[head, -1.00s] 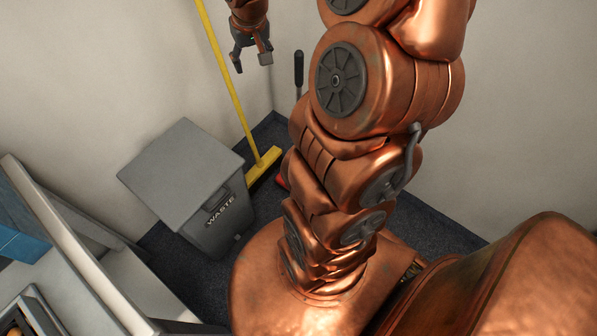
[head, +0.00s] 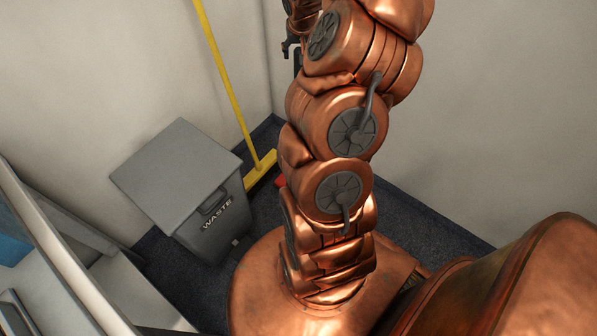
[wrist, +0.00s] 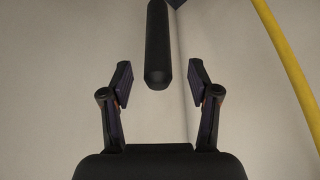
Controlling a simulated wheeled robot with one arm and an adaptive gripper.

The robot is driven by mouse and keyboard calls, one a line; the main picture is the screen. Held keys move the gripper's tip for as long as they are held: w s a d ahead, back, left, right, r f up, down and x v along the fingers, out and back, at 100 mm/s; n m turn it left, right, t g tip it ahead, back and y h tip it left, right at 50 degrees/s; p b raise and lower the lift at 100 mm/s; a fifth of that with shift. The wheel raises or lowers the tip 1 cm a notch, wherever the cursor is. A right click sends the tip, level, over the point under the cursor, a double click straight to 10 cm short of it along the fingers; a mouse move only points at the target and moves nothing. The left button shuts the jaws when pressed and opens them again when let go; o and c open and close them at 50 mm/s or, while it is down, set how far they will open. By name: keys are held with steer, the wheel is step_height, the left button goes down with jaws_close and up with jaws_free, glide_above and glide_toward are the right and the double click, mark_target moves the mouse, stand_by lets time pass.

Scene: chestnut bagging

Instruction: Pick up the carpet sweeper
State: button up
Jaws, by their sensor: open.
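The carpet sweeper's black grip (wrist: 157,45) hangs into the wrist view from the top, between and beyond the two fingertips, touching neither. My gripper (wrist: 160,82) is open and empty, its fingers on either side of the grip's line. In the head view, a small red part (head: 281,181), likely the sweeper's base, shows on the floor in the corner behind my arm. The rest of the sweeper is mostly hidden by my arm there. My gripper shows only partly at the top of the head view (head: 290,46).
A yellow broom (head: 226,78) leans in the corner left of my arm, and its handle also shows at the right of the wrist view (wrist: 290,65). A grey waste bin (head: 176,172) stands left of it. Walls close in behind. A pale counter is at lower left.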

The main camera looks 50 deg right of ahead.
steer(key=shift+p+x, duration=0.35)
steer(key=shift+x, duration=2.15)
steer(key=shift+w+d+r, duration=0.1)
steer(key=shift+d, duration=0.1)
jaws_close()
